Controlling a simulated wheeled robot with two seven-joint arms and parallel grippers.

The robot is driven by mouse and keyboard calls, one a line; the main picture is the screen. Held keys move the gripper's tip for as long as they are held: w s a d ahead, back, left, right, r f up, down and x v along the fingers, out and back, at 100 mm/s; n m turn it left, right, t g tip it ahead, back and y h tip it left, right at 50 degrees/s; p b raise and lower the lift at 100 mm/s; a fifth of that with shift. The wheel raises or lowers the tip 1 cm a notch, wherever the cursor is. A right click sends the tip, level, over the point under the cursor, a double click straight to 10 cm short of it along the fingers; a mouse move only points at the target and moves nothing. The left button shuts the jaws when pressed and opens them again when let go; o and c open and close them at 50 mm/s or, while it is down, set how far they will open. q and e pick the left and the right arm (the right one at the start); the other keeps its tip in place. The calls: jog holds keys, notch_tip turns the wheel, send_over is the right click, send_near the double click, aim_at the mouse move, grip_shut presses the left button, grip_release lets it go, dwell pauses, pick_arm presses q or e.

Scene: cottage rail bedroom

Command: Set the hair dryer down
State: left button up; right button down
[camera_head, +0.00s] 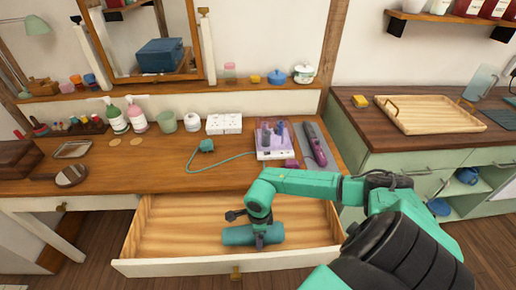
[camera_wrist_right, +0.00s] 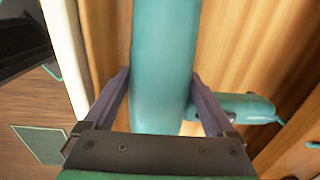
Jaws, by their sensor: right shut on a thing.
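The teal hair dryer (camera_head: 236,235) is inside the open wooden drawer (camera_head: 175,220), near its front middle, lying sideways. My right gripper (camera_head: 260,240) reaches down into the drawer and is shut on the hair dryer. In the right wrist view the barrel of the hair dryer (camera_wrist_right: 163,70) runs between the two fingers of my right gripper (camera_wrist_right: 160,100), with a teal part sticking out to the right. Whether the hair dryer rests fully on the drawer floor is hard to tell. My left gripper is not in view.
The dresser top (camera_head: 130,170) above holds a purple-and-white box (camera_head: 270,142), a purple styling tool (camera_head: 315,145), a teal cord (camera_head: 225,161) and several bottles. The drawer's left part is empty. A wooden tray (camera_head: 430,114) sits on the right counter.

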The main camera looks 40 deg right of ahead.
notch_tip(320, 180, down, 2)
jog(key=shift+s+f+y, duration=0.1)
jog(key=shift+f+y, duration=0.1)
jog(key=shift+y, duration=0.2)
jog(key=shift+f, duration=0.15)
grip_release()
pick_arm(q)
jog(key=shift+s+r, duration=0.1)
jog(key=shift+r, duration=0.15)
pick_arm(e)
jog(key=r, duration=0.8)
jog(key=r+b, duration=0.1)
jog(key=r, duration=0.3)
jog(key=shift+s+d, duration=0.2)
jog(key=shift+d, duration=0.05)
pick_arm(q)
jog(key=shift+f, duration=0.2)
